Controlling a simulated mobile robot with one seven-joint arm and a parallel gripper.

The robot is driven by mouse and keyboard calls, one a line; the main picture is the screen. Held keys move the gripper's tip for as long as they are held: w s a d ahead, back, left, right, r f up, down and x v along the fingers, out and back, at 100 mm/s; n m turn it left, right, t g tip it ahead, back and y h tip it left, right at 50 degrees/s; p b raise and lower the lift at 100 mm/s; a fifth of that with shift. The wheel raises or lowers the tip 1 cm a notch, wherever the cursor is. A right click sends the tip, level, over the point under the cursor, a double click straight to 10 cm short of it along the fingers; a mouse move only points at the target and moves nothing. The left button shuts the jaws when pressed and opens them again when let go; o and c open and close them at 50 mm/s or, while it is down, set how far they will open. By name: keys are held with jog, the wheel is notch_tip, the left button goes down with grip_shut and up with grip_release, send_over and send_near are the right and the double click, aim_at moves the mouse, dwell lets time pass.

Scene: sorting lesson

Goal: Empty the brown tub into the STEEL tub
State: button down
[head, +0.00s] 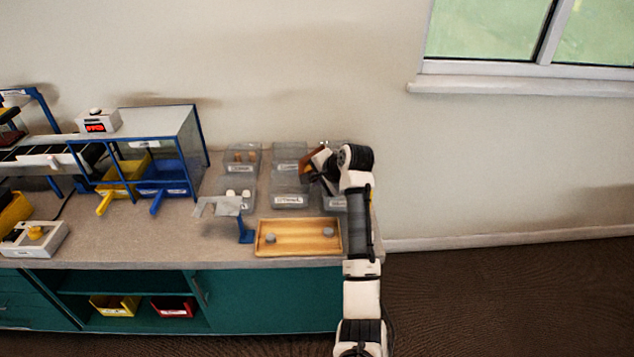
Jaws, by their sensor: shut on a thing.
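My gripper (326,164) is at the back right of the counter, shut on a brown tub (313,157). The brown tub is tilted, held above the right-hand group of grey see-through tubs. My arm hides part of it, and its contents do not show. Grey tubs with white labels stand below: one at the back (290,152), one in front of it (290,192), and one partly behind my arm (334,203). The labels are too small to read surely, so I cannot tell which tub is STEEL.
A wooden tray (298,250) with two grey pieces lies in front. Left of the tubs are a tub with brown pieces (242,168), a tub with white pieces (238,207) and a blue stand (245,234). A blue-framed case (145,140) stands further left.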

jog(key=shift+f+h, duration=0.15)
jog(key=shift+h, duration=0.25)
jog(key=a+f+n+t+h+b, duration=0.1)
jog(key=a+n+h, duration=0.2)
jog(key=h, duration=0.4)
jog(key=a+f+n+h, duration=0.2)
jog(key=a+n+h, duration=0.1)
jog(key=h, duration=0.4)
jog(key=shift+a+f+t+h+b, duration=0.3)
jog(key=shift+a+t+b, duration=0.1)
jog(key=shift+a, duration=0.25)
jog(key=shift+s+r, duration=0.1)
jog(key=shift+s, duration=0.05)
jog(key=shift+s, duration=0.1)
